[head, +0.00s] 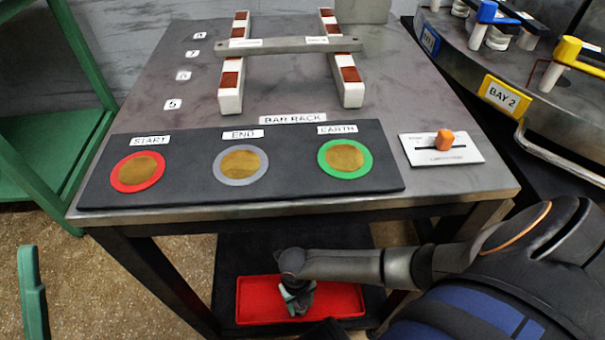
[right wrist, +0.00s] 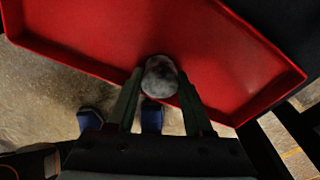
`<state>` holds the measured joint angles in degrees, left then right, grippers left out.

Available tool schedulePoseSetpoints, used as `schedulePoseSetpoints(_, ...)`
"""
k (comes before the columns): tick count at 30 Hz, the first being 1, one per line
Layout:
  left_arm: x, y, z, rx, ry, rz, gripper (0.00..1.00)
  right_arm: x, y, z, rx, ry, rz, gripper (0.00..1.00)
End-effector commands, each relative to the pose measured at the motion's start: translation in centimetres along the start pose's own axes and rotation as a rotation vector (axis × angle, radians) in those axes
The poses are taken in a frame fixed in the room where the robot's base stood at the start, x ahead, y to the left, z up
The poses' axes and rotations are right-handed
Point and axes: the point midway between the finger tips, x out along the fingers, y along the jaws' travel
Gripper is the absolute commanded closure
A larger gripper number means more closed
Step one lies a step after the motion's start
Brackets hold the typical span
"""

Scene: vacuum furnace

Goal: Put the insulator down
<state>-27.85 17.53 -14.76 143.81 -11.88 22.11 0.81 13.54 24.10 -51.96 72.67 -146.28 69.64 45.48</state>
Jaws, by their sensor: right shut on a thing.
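My right gripper (head: 297,303) reaches down over a red tray (head: 345,300) under the front of the table. In the right wrist view its two fingers (right wrist: 160,95) are shut on a round, mottled grey-white thing, which I take as the insulator (right wrist: 160,76). It is seen end-on, over the near edge of the red tray (right wrist: 75,28). I cannot tell whether it touches the tray. In the head view the insulator cannot be made out clearly under the gripper. My left gripper is not in view.
The table (head: 455,180) above carries a black panel (head: 200,195) with START, END and EARTH discs, a slider card (head: 460,155) and a bar rack (head: 231,98) with a grey bar across it. The red tray looks empty where visible. Green frames (head: 85,130) stand at left.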

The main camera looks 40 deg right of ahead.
Motion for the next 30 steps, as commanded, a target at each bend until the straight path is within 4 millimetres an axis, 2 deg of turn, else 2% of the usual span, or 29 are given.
schedulePoseSetpoints(11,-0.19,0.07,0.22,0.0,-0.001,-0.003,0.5,0.39,0.0,0.05,0.0,0.0,0.0,1.0)
schedulePoseSetpoints(12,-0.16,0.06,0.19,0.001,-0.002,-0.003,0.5,0.35,-0.01,0.04,0.0,0.0,-0.001,0.46)
schedulePoseSetpoints(20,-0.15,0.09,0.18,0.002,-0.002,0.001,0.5,0.3,-0.01,0.02,0.0,0.0,0.0,0.19)
schedulePoseSetpoints(30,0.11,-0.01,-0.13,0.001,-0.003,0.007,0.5,-0.31,-0.05,0.02,0.0,0.0,0.0,0.19)
